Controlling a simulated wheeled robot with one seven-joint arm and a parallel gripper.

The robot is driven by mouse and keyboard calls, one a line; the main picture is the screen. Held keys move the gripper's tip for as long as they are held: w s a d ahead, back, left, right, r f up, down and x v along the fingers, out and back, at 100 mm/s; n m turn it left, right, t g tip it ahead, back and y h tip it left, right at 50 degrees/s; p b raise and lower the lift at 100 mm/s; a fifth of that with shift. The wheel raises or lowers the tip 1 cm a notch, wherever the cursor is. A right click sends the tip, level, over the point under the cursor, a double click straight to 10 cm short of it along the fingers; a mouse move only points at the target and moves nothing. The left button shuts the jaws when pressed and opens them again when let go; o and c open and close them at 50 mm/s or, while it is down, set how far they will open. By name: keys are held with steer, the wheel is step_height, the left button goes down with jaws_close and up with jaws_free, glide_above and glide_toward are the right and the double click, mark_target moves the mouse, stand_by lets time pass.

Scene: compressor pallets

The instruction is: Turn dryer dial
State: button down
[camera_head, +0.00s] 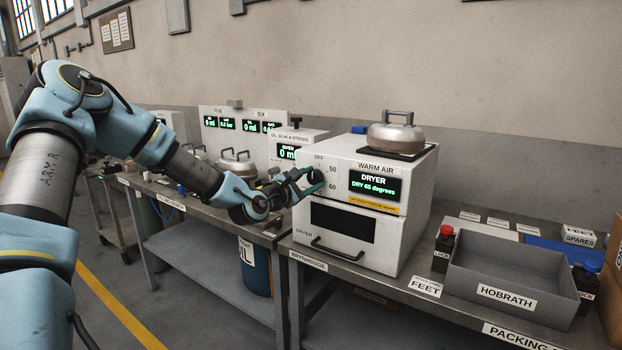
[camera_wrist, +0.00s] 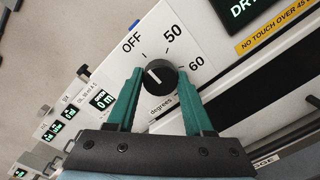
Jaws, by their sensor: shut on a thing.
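The dryer (camera_head: 350,200) is a white box on the bench, with a lit display (camera_head: 374,187) reading "DRYER, DRY 65 degrees". Its black round dial (camera_wrist: 160,76) sits on the front face, beside marks OFF, 50 and 60. In the wrist view the dial's white pointer line points up and left, toward the OFF side. My gripper (camera_wrist: 160,84) has its two green fingers on either side of the dial, shut on it. In the head view my gripper (camera_head: 310,181) is at the dryer's upper left front, and it hides most of the dial.
A metal lidded pot (camera_head: 396,131) stands on top of the dryer. The dryer's door handle (camera_head: 335,250) juts out below. A grey HOBRATH tray (camera_head: 463,280) stands to the right, between red-capped and blue-capped bottles. Gauge panels and pots stand on the bench behind my arm.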

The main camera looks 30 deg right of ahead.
steer(key=shift+n, duration=0.3)
steer(key=shift+c, duration=1.4)
jaws_free()
steer(key=b+v, duration=0.2)
steer(key=v, duration=0.8)
steer(key=shift+s+a, duration=0.2)
steer(key=shift+a, duration=0.15)
